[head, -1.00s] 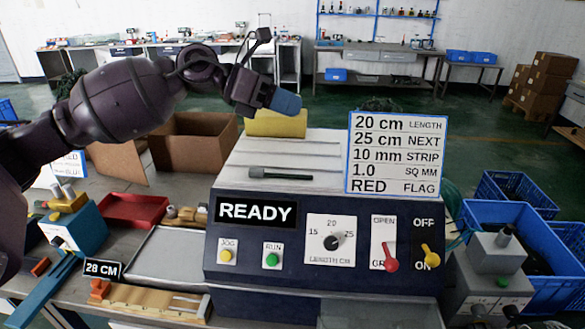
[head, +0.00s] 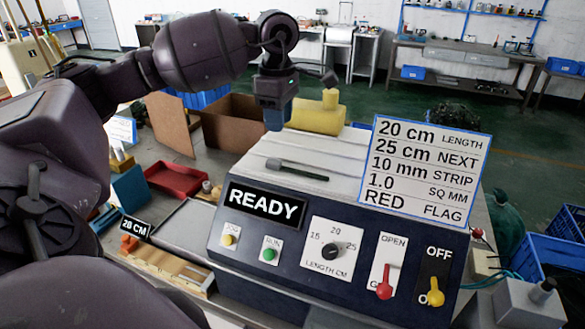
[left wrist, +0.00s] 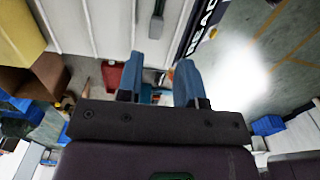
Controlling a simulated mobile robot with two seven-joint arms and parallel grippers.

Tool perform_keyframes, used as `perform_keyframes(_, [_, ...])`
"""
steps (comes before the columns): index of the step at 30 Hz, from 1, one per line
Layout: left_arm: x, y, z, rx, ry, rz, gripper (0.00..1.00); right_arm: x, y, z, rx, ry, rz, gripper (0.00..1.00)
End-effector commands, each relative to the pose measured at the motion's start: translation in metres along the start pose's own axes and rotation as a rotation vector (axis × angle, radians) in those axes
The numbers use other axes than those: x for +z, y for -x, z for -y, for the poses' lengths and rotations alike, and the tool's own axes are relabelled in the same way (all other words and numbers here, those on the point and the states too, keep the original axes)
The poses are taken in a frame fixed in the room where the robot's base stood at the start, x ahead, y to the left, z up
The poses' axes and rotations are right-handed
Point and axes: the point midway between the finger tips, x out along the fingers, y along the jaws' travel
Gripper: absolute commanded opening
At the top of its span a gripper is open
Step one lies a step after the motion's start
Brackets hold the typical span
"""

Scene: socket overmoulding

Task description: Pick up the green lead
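I cannot make out a green lead for certain in either view. My left gripper (head: 277,118) hangs with its blue fingers pointing down, above the back of the machine, beside a yellow block (head: 316,116). In the left wrist view its two blue fingers (left wrist: 160,82) stand apart with nothing held between them. The machine (head: 230,262) has a lit READY display (head: 264,203) and a dark handle-like bar (head: 297,168) on its pale top. My right gripper is in neither view.
A sign (head: 424,170) stands up at the machine's right. A red tray (head: 177,180), an open cardboard box (head: 232,124) and a wooden fixture (head: 168,268) with a 28 CM tag lie to the left. Blue crates (head: 565,240) stand at the right.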

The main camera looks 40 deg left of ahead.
Motion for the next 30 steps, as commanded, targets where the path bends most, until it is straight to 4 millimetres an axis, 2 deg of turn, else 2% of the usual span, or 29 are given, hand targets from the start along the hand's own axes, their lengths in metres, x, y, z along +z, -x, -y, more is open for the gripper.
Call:
perform_keyframes(7, [0.0, -0.019, 0.001, -0.005, -0.014, 0.0, 0.34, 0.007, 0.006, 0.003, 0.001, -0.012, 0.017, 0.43])
perform_keyframes(13, [0.0, -0.048, 0.001, -0.005, -0.014, 0.002, 0.34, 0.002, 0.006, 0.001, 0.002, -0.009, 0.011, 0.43])
perform_keyframes(20, [-0.002, -0.066, 0.0, -0.004, -0.013, 0.002, 0.34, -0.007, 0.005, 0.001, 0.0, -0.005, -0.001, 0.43])
perform_keyframes(25, [-0.007, -0.088, -0.002, -0.004, -0.013, 0.003, 0.34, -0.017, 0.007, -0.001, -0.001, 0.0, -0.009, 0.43])
perform_keyframes(30, [-0.006, -0.105, -0.002, -0.003, -0.014, 0.003, 0.34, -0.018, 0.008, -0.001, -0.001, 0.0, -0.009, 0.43])
